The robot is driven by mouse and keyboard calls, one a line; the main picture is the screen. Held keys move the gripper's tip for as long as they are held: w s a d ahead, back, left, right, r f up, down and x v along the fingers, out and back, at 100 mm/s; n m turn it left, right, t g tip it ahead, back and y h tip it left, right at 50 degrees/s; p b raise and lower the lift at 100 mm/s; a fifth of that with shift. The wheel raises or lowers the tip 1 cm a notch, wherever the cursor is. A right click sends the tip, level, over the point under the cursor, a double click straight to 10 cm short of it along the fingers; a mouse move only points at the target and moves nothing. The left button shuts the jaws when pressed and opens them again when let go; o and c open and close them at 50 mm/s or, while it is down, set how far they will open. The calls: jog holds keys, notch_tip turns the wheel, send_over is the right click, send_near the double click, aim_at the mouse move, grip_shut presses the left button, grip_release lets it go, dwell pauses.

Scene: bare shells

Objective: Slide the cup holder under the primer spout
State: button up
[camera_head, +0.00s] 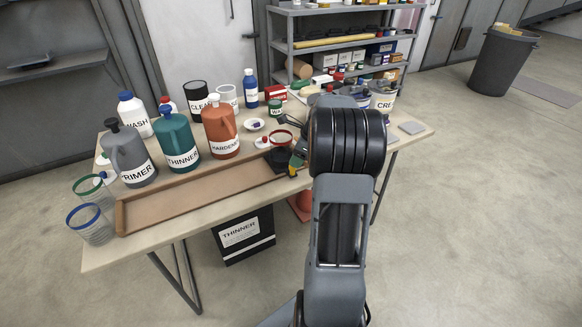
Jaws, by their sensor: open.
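The primer jug (133,158) is grey, partly labelled "RIMER", and stands behind the left part of a long brown tray (160,208). Its spout cannot be made out clearly. A dark block, seemingly the cup holder (281,160), sits at the tray's right end, far right of the primer jug. A red-rimmed clear cup (283,139) shows just behind it; I cannot tell whether they touch. My gripper (290,125) shows as dark finger-like parts left of my arm, near that cup. It is open; my arm hides much of it.
A teal thinner jug (178,143) and an orange hardener jug (220,132) stand between primer and holder. Green-rimmed (92,190) and blue-rimmed (92,226) cups stand at the table's left end. Bottles and cans crowd the back. The tray's middle is clear.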

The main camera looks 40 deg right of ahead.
jog(key=shift+x, duration=2.05)
jog(key=shift+c, duration=0.2)
grip_shut()
